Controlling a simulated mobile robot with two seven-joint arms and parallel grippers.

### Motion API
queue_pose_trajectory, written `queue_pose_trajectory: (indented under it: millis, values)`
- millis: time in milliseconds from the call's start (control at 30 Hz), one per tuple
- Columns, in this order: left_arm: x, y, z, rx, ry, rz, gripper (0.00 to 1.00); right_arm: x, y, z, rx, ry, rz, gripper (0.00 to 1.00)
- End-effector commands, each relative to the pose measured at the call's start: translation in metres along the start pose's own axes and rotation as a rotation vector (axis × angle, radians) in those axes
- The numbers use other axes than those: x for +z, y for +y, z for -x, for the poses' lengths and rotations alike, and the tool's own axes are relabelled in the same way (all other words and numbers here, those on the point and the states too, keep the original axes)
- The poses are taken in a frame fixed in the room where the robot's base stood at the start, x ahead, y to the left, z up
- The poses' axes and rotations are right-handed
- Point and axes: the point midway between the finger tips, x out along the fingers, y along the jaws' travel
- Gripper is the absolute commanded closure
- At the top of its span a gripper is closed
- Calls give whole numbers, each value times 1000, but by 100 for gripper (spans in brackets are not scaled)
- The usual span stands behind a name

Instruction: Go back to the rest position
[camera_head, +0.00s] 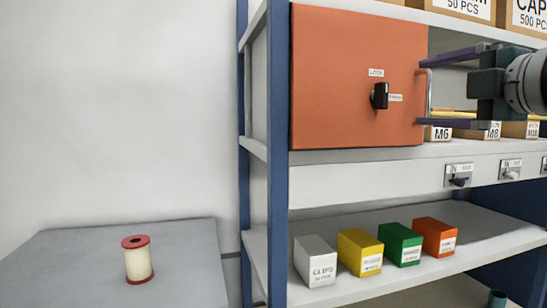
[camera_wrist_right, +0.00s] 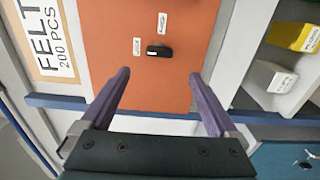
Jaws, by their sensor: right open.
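My right gripper (camera_head: 422,92) comes in from the right in the head view, open, its two purple fingers one above the other. An orange door (camera_head: 340,80) with a black knob (camera_head: 380,96) is in the shelf unit. A grey bar handle (camera_head: 428,95) at the door's right edge appears between the finger ends; I cannot tell whether they touch it. In the right wrist view my open gripper (camera_wrist_right: 160,75) faces the orange door (camera_wrist_right: 150,90), with nothing held between its fingers. My left gripper is not in view.
The shelf unit has blue posts (camera_head: 277,120). Small boxes, such as the yellow box (camera_head: 359,252), stand in a row on its lower shelf (camera_head: 400,287). Labelled bins (camera_head: 480,131) are behind my right gripper. A red-and-cream spool (camera_head: 138,260) stands on a grey table (camera_head: 60,265) at left.

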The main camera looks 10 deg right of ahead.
Motion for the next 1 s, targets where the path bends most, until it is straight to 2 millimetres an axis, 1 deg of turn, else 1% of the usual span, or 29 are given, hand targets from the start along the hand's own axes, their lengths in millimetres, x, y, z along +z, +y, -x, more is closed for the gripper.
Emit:
queue_pose_trajectory:
  millis: [67, 133, 167, 267, 300, 367, 400, 467, 500, 533, 567, 600, 700, 800, 900, 1000]
  values:
    - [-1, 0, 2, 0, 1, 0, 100, -7, -11, 0, -24, 5, -27, 5]
    - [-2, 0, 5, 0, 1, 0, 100, -21, -33, 2, -77, 8, -84, 5]
    - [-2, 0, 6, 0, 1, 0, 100, -30, -47, 4, -110, 8, -122, 5]
    - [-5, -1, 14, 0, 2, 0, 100, -67, -105, 22, -260, -14, -297, 5]
    - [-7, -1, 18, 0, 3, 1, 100, -83, -131, 36, -332, -37, -384, 5]
    - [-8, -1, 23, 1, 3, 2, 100, -105, -167, 63, -444, -94, -523, 5]
    - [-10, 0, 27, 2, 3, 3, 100, -119, -189, 84, -518, -144, -619, 5]
    - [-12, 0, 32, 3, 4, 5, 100, -136, -217, 121, -627, -241, -762, 5]
    - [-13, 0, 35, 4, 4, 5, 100, -145, -233, 147, -696, -318, -853, 5]
    - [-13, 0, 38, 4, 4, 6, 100, -151, -243, 167, -743, -379, -915, 5]
    - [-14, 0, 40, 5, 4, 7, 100, -156, -251, 186, -786, -441, -974, 5]
    - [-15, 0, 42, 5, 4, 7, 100, -161, -260, 211, -838, -527, -1045, 5]
    - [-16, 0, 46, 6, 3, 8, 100, -169, -273, 263, -931, -718, -1175, 5]
    - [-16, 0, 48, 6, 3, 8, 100, -173, -278, 297, -982, -851, -1247, 5]
    - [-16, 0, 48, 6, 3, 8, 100, -175, -280, 313, -1003, -916, -1275, 5]
    - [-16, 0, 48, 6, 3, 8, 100, -175, -280, 313, -1005, -920, -1276, 5]
